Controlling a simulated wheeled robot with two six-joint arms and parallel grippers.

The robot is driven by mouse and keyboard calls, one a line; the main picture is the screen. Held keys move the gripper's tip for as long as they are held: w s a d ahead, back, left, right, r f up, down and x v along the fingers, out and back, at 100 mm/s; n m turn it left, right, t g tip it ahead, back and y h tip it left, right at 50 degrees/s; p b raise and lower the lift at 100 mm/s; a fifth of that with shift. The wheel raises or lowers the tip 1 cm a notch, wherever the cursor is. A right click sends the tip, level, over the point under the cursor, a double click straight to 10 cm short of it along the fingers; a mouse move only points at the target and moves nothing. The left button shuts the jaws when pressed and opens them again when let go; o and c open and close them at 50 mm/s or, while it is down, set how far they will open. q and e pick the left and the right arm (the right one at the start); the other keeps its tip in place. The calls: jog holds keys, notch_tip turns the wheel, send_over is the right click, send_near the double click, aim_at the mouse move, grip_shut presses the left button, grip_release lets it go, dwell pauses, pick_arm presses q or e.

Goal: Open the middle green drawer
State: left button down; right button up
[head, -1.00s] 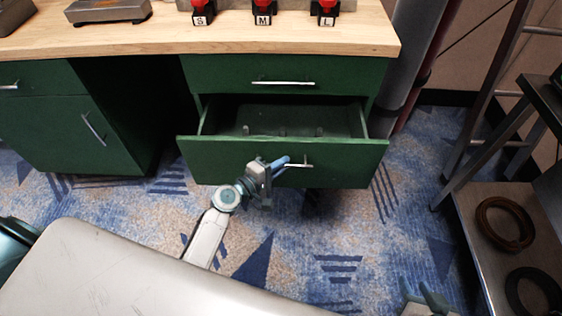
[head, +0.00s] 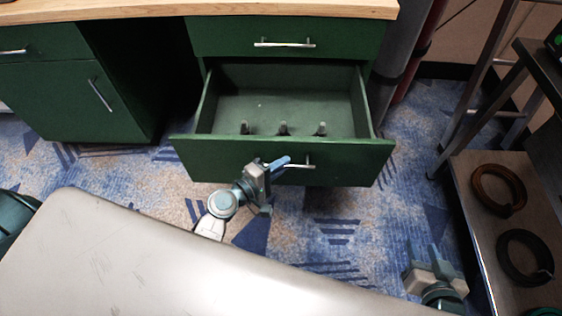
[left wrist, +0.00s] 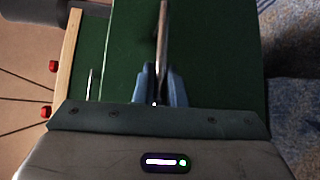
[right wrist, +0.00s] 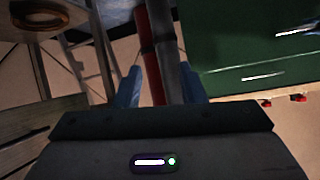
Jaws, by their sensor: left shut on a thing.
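The middle green drawer (head: 230,162) stands pulled out from the desk, and its grey-green inside is open to view. Several small grey upright pieces (head: 283,128) stand inside, close behind its front. Its silver bar handle (head: 306,162) is on the front panel. My left gripper (head: 286,163) is shut on this handle. In the left wrist view the handle (left wrist: 162,45) runs between the blue fingers (left wrist: 160,88). My right gripper (head: 424,256) is open and empty over the carpet at lower right; its fingers also show apart in the right wrist view (right wrist: 165,88).
The shut top drawer (head: 230,38) is above, under the wooden desktop (head: 280,8). A green cabinet door (head: 70,95) is at left. A metal shelf (head: 475,225) with coiled rings (head: 498,190) stands at right. Patterned carpet (head: 340,225) lies open below the drawer.

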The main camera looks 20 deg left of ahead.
pick_arm(q)
jog(key=c, duration=1.5)
grip_release()
pick_arm(e)
jog(key=shift+s+f, duration=0.1)
pick_arm(q)
jog(key=shift+s+a, duration=0.1)
